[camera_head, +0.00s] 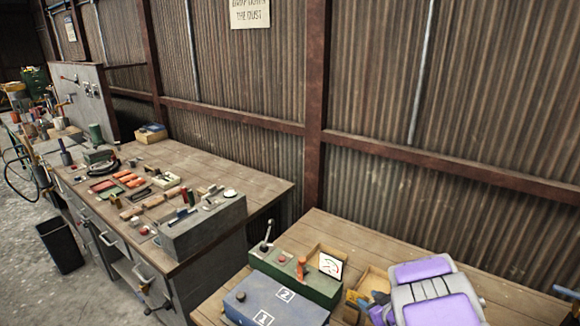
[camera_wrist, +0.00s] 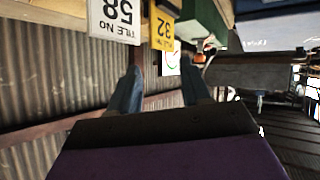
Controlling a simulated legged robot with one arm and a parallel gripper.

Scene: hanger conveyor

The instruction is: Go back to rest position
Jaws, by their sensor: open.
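My gripper (camera_wrist: 162,88) shows in the wrist view as two blue fingers standing well apart, with nothing between them. The dark and purple body of my wrist fills the bottom of that view. In the head view, the purple and grey part of my arm is at the lower right, over the near bench. I cannot make out the fingers clearly there. The wrist view is upside down, with a white label reading 58 and a yellow label reading 32 at the top, beyond the fingers.
The near bench (camera_head: 350,232) holds a green control box (camera_head: 318,290) with levers and a blue box (camera_head: 262,298) marked 1 and 2. A tool-covered bench (camera_head: 257,188) stands left, with a black bin (camera_head: 60,246) beside it. A corrugated wall (camera_head: 470,90) runs behind. Bare floor shows at left.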

